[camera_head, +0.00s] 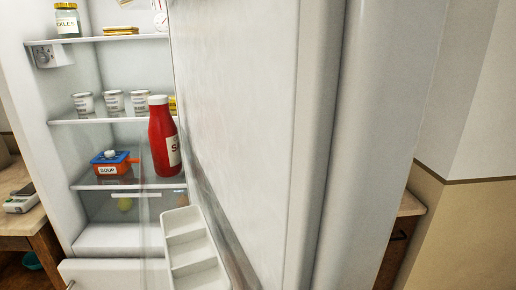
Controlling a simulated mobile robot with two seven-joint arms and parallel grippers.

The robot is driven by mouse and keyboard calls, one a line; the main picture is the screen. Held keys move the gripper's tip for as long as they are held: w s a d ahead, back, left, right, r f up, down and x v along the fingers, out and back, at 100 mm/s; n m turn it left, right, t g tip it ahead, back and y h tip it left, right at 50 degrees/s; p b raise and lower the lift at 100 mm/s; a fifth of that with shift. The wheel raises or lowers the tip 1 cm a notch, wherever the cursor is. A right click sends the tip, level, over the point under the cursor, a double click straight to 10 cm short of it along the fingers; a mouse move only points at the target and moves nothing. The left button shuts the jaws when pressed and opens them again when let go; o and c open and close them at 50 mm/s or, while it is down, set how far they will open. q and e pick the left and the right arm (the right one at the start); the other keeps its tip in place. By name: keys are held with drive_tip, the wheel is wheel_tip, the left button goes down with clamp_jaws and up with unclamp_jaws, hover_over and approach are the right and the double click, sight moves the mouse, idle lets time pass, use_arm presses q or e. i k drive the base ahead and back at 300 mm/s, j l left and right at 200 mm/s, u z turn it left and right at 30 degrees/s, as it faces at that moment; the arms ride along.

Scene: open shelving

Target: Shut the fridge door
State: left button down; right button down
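The fridge door (245,110) stands open and fills the middle and right of the head view, close to the camera. Its white inner face is turned partly towards me, with its thick edge (370,140) at the right. The fridge interior (130,65) shows at the left, with glass shelves. A red bottle (162,140) overlaps the door's left side and stands in front of the shelves. A white door bin (190,248) sits low on the door. Neither of my grippers shows in the view.
Shelves hold a pickle jar (67,20), several white cups (113,101) and a soup container (110,163). A wooden counter (22,215) stands at the far left. A wooden cabinet (400,240) and a beige wall (465,235) are at the right.

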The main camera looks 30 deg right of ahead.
sight(301, 121)
drive_tip(key=k+l, duration=0.15)
drive_tip(key=l, duration=0.25)
drive_tip(key=k+l, duration=0.15)
drive_tip(key=l, duration=0.2)
drive_tip(key=k+l, duration=0.15)
drive_tip(key=l, duration=0.25)
drive_tip(key=j+u, duration=0.15)
drive_tip(key=j, duration=0.25)
